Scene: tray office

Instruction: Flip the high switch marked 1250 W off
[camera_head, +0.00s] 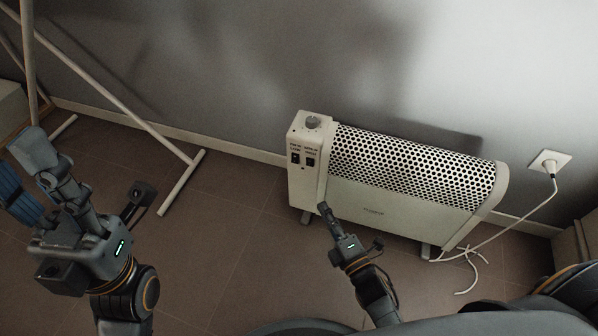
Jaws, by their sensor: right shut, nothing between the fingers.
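The white convector heater (400,208) stands on the floor against the wall. Its left end panel carries two small dark rocker switches side by side, a left switch (295,158) and a right switch (310,162). The printing above them is too small to read, so I cannot tell which is marked 1250 W, nor their positions. My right gripper (323,208) is shut and empty, in front of the heater's lower left part and below the switches in the picture. My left gripper (25,170) is at the far left, away from the heater, and looks open.
A white cord (520,218) runs from the wall socket (549,162) to the floor at right. A white rack (125,108) stands at left. Tiled floor (235,225) between rack and heater is clear.

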